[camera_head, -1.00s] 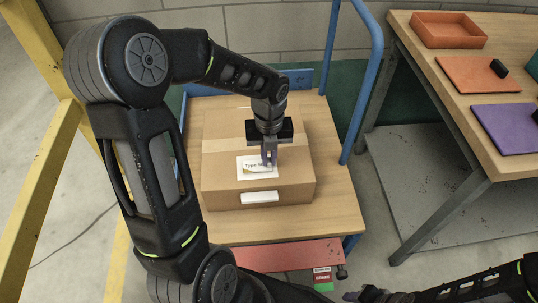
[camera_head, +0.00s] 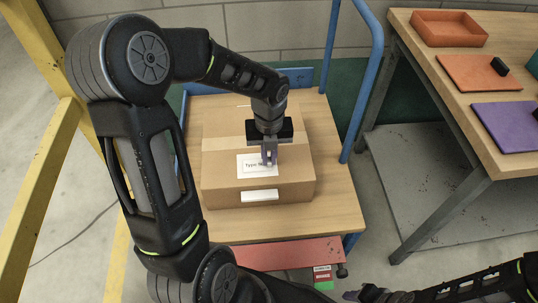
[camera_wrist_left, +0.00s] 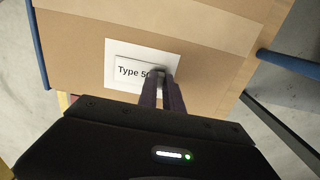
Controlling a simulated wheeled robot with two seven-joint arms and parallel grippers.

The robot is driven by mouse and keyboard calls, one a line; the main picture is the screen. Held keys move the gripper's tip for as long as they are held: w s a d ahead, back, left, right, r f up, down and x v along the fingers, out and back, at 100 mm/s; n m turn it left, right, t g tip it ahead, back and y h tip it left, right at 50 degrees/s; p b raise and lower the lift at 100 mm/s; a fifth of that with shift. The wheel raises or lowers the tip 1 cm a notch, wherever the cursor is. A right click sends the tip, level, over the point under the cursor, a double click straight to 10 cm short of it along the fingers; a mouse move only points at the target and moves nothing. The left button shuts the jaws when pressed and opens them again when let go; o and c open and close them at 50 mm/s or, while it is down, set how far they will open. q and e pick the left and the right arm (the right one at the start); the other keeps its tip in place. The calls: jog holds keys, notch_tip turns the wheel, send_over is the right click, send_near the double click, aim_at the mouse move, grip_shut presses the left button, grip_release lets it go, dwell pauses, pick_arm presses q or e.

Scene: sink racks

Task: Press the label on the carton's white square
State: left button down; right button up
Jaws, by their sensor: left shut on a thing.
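The brown carton (camera_head: 225,190) sits on a wooden platform, with a white square (camera_wrist_left: 113,50) on its top. The label (camera_wrist_left: 128,70), a white rectangle reading "Type 50" with the rest covered, lies over the square and appears flat against it. It also shows in the head view (camera_head: 251,165). My left gripper (camera_head: 269,160) is shut on the label's right end, pointing down at the carton. Its fingers also show in the wrist view (camera_wrist_left: 164,80) and hide that end. My right gripper (camera_head: 365,296) is low at the bottom edge, away from the carton; its jaws are unclear.
The wooden platform (camera_head: 338,215) belongs to a cart with a blue rail (camera_head: 371,80) on its right. A white strip (camera_head: 260,196) is on the carton's front. A workbench at right holds an orange tray (camera_head: 448,28) and mats. A yellow frame (camera_head: 40,180) stands at left.

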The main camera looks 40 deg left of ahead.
pick_arm(q)
jog(key=c, duration=1.4)
grip_release()
jog(key=shift+c, duration=0.2)
notch_tip(320, 180, up, 8)
jog(key=shift+f+p, duration=0.15)
jog(key=shift+p, duration=0.85)
